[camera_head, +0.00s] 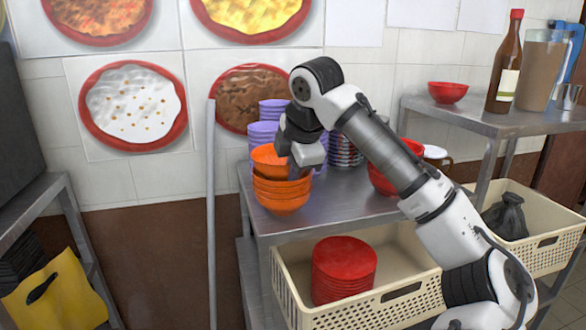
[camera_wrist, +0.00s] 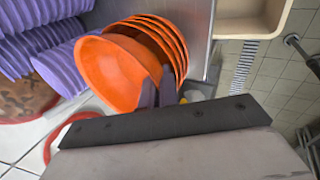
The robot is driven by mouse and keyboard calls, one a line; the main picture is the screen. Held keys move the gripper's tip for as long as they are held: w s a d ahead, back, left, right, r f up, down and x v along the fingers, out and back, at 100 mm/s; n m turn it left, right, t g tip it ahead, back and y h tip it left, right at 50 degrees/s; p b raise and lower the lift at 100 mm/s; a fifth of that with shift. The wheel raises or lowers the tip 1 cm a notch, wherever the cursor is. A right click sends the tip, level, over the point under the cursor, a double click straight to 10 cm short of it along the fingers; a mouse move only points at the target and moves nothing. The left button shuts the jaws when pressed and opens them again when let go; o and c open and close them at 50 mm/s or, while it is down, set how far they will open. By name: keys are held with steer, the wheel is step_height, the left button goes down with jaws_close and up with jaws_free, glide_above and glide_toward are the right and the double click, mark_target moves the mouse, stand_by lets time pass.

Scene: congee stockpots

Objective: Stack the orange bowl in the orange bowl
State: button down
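An orange bowl (camera_head: 267,160) sits at the top of a stack of orange bowls (camera_head: 282,199), at the left front corner of the steel table. It looks slightly raised and shifted left from the stack. My gripper (camera_head: 296,170) is at its right side, fingers pointing down. In the wrist view the bowl (camera_wrist: 108,75) opens toward the camera, with the stacked bowls (camera_wrist: 165,38) behind it. The fingers (camera_wrist: 159,90) are close together, one on each side of its rim, and appear shut on it. Whether the bowl touches the stack is hidden.
Purple cups (camera_head: 263,133) stand close behind the bowls, also in the wrist view (camera_wrist: 62,65). Red bowls (camera_head: 385,182) stand to the right, partly behind my arm. A cream crate (camera_head: 360,317) holding a red stack (camera_head: 343,268) is below the tabletop (camera_head: 340,205).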

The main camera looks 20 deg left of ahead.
steer(key=c, duration=1.6)
jaws_free()
steer(key=b+v, duration=0.1)
steer(key=v, duration=1.3)
steer(key=shift+w+b, duration=0.1)
steer(key=shift+b, duration=0.2)
